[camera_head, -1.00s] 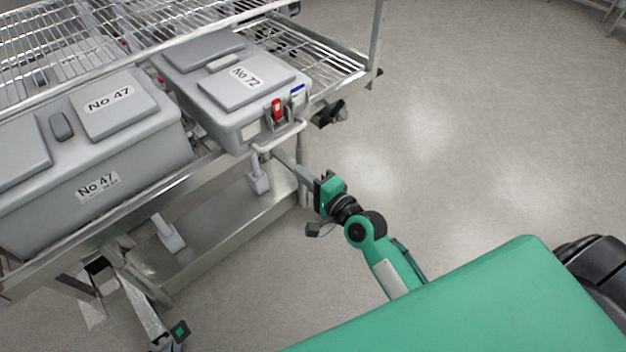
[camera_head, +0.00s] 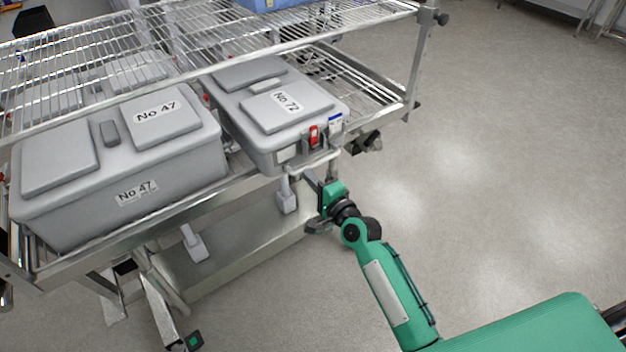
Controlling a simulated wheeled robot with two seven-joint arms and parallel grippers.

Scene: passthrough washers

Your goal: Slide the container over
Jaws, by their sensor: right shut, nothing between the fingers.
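The grey container labelled No 72 (camera_head: 262,133) sits on the cart's shelf, its front end at the shelf's front edge. It has a red latch (camera_head: 314,136) and a pale bar handle (camera_head: 318,163) on that end. My right gripper (camera_head: 310,180) is shut and empty just below and in front of the handle. Whether its fingertips touch the handle or the container cannot be told, as the handle partly hides them. A larger grey container labelled No 47 (camera_head: 75,205) stands to the left on the same shelf. My left gripper is not in view.
The cart's upper wire shelf (camera_head: 190,45) overhangs the rear of both containers. A blue bin (camera_head: 272,4) shows at the top. A metal post (camera_head: 418,60) stands at the cart's right corner. A lower metal shelf (camera_head: 225,255) is below. The floor (camera_head: 500,180) to the right is clear.

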